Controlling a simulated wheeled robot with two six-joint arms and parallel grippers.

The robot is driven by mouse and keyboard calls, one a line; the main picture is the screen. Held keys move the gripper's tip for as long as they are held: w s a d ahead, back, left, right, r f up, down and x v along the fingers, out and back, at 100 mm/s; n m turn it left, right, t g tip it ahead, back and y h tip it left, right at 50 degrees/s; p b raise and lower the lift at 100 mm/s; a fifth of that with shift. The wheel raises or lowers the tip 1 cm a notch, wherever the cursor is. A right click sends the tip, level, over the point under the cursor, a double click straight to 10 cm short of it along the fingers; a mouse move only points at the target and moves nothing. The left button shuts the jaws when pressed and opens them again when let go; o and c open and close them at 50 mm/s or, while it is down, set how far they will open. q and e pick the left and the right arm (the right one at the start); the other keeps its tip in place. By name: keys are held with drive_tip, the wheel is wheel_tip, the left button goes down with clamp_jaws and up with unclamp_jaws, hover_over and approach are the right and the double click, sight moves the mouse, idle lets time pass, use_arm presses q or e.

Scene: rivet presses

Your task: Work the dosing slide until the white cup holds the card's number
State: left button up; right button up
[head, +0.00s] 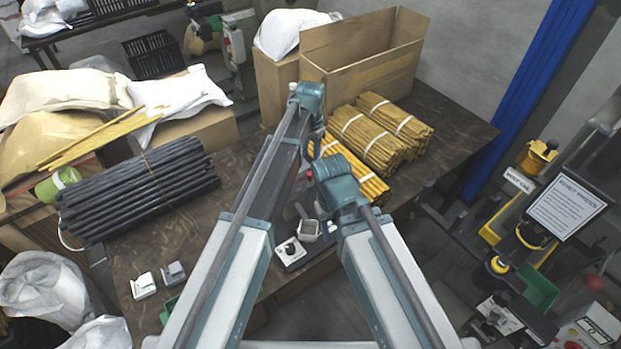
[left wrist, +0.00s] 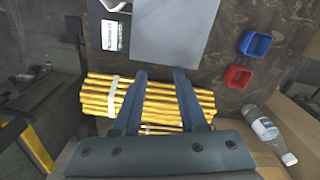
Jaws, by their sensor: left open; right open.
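My left gripper (left wrist: 160,74) is open, with its fingers on either side of the middle of a yellow stick bundle (left wrist: 98,98). I cannot tell whether they touch it. In the head view my left gripper (head: 316,142) is mostly hidden by its arm, beside the yellow bundles. My right gripper (head: 312,208) is open and lower, partly hidden, above a small grey container (head: 309,231). A white cup-like thing (left wrist: 114,4) is cut off at the top of the left wrist view. Below it is a printed card (left wrist: 115,36), too small to read. I cannot make out the dosing slide.
A blue tray (left wrist: 255,44), a red tray (left wrist: 237,77) and a clear bottle (left wrist: 268,130) lie to the right of a grey sheet (left wrist: 172,30). A black rod bundle (head: 135,190) covers the table's left side. A cardboard box (head: 365,62) stands at the back.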

sight(311, 174)
use_arm(q)
wheel_tip(311, 174, down, 8)
drive_tip(key=b, duration=0.7)
drive_tip(key=shift+f, duration=0.1)
clamp_jaws()
idle(1.0)
